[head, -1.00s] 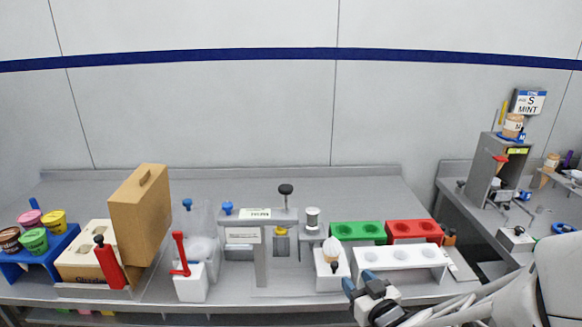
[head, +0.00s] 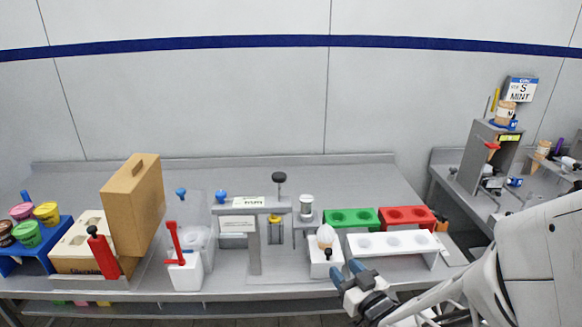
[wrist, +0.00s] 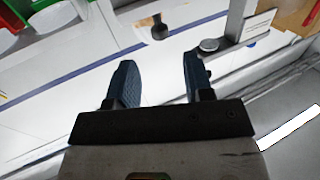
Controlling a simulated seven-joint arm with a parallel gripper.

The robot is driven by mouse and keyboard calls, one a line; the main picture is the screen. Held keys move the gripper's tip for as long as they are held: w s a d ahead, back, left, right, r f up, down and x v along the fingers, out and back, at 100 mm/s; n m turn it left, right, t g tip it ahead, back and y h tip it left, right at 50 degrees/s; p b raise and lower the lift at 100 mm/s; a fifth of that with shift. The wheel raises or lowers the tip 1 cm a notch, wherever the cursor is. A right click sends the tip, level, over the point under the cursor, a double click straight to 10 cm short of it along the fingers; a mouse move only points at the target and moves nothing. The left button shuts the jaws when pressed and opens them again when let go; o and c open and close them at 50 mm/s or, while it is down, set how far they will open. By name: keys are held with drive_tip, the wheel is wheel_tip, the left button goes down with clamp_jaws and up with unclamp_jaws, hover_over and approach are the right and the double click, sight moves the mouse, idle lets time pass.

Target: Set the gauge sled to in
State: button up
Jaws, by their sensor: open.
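I cannot tell for certain which part is the gauge sled. My gripper (head: 347,272) is open and empty, just right of and in front of the white block. In the wrist view, a black knob (wrist: 159,30) and a silver knob (wrist: 209,45) lie beyond my open fingers (wrist: 160,83).
A green rack (head: 351,226), a red rack (head: 407,226) and a white rack (head: 392,255) stand right of the fixture. A white block with a red lever (head: 175,242) and a tan box (head: 135,205) are to the left. The bench behind is mostly clear.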

sight(331, 254)
drive_tip(key=shift+x, duration=3.45)
clamp_jaws()
